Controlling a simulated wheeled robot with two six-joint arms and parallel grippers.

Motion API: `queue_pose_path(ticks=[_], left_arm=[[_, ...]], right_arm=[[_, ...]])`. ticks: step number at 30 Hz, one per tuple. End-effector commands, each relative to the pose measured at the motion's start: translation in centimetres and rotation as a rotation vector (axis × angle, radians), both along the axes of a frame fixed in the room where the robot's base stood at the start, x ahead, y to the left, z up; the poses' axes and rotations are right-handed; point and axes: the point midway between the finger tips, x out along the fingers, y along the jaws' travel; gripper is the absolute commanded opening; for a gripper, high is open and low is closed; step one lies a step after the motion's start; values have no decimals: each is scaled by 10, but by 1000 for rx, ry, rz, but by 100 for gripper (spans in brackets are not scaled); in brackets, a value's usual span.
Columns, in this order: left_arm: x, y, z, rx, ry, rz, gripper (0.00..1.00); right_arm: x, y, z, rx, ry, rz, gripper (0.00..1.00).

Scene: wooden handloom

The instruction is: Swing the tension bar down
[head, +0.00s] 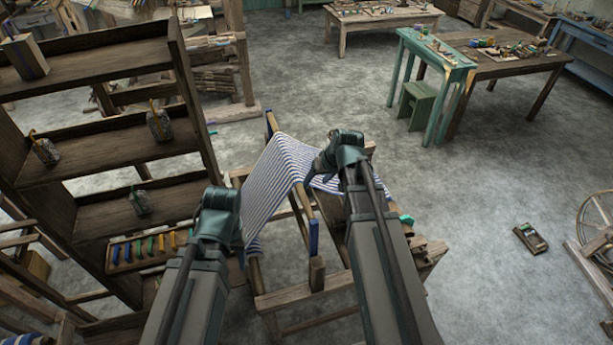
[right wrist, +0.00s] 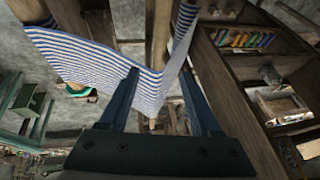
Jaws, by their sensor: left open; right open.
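The wooden loom (head: 305,297) stands in front of me with blue-and-white striped cloth (head: 272,178) stretched over its bars. A wooden bar with blue ends (head: 314,238) runs along the cloth; I cannot tell for certain whether it is the tension bar. My right gripper (head: 318,176) is over the right part of the cloth, open. In the right wrist view its two fingers (right wrist: 159,70) are apart, with the cloth (right wrist: 95,62) and a wooden loom bar (right wrist: 158,30) beyond them. My left gripper (head: 220,222) is left of the cloth, open, with its fingertips mostly hidden.
A green table (head: 433,58) and green stool (head: 415,103) are at the back right.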

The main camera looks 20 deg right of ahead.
Motion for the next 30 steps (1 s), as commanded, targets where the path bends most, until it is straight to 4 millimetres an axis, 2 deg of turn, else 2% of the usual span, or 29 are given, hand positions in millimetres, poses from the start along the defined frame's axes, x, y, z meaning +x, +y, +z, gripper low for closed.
queue_pose_path(ticks=[8, 14, 30], left_arm=[[0, 0, -1, 0, 0, 0, 50], [0, 0, -13, 1, 0, -7, 50], [1, 1, -85, 1, -1, -25, 50]], right_arm=[[2, -2, -1, 2, -3, -3, 64], [6, 1, -13, 2, -4, -2, 64], [35, 16, -84, 1, -4, -1, 64]])
